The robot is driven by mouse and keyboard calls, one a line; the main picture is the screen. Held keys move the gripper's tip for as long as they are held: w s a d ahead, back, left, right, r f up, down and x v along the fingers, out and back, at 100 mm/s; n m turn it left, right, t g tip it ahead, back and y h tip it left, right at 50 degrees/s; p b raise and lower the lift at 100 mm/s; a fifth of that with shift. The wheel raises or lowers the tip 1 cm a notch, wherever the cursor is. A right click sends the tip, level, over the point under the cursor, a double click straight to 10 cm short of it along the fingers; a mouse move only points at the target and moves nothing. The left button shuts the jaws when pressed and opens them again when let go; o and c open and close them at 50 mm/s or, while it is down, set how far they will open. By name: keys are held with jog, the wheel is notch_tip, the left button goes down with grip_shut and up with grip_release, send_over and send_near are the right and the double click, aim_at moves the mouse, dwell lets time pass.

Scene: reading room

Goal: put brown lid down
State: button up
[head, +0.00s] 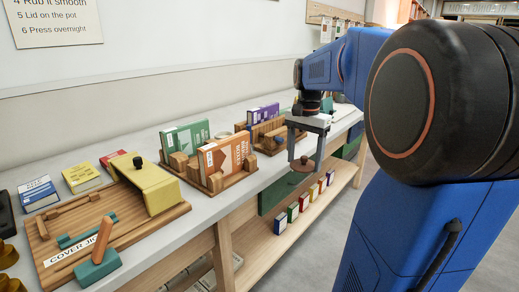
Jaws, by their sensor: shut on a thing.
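My gripper (305,157) points down at the end of the blue arm, right of the middle in the head view. It is shut on the brown lid (302,166), a small round disc with a knob on top, which hangs level between the fingertips. In the picture the lid lies in front of the bench's front edge, above the lower shelf. I cannot tell its exact height. No pot for it is clearly visible; my arm hides part of the far bench.
The bench (228,203) carries book presses holding an orange book (226,154), a green book (185,138) and a purple book (263,113). A cover jig (110,235) stands at the near left. Several small colored books (305,202) stand on the lower shelf (265,252).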

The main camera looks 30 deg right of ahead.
send_over(269, 164)
jog(key=shift+s+a, duration=0.15)
jog(key=shift+f, duration=1.75)
jog(key=shift+f, duration=0.1)
jog(key=o, duration=1)
jog(key=shift+o, duration=0.2)
notch_tip(269, 164, up, 12)
